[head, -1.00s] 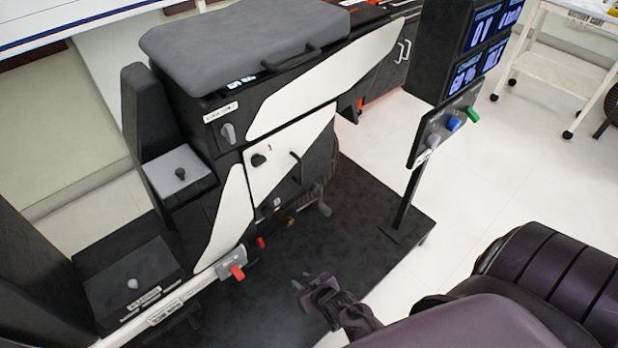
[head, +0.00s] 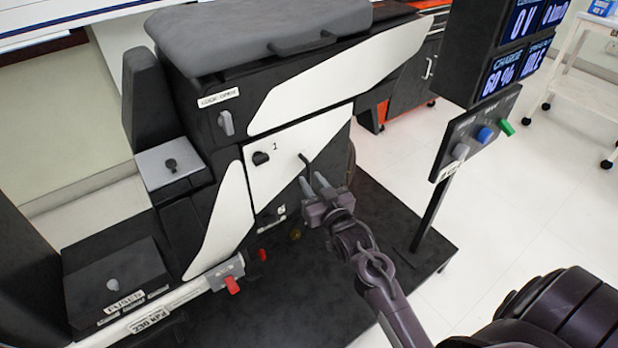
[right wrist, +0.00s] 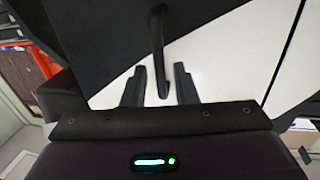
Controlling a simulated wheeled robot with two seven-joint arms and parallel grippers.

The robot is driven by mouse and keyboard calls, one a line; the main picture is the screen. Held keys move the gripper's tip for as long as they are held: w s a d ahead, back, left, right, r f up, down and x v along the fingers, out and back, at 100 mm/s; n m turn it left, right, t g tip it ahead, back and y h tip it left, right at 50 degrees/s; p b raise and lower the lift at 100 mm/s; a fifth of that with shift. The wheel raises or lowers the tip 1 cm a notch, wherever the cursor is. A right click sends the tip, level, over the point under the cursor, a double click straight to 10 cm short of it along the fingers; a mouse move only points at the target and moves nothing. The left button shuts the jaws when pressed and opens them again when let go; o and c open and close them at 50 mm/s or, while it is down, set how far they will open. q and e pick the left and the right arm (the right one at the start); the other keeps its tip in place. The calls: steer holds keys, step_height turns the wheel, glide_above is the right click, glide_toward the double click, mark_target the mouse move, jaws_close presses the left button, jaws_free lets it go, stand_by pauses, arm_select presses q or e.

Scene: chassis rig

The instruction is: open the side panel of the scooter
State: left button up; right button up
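In the right wrist view the black handle (right wrist: 158,60) hangs down between the two open fingertips (right wrist: 158,72), and I see no contact with either finger. The white panel (right wrist: 215,55) fills the background there. My left gripper is not in view.
A lock-open lever (head: 226,122) sits above the panel, and a red lever (head: 232,284) is low on the frame. The dark platform (head: 300,310) is clear in front.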

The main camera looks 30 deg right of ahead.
steer(key=shift+w+d, duration=0.1)
steer(key=shift+w, duration=1.3)
jaws_close()
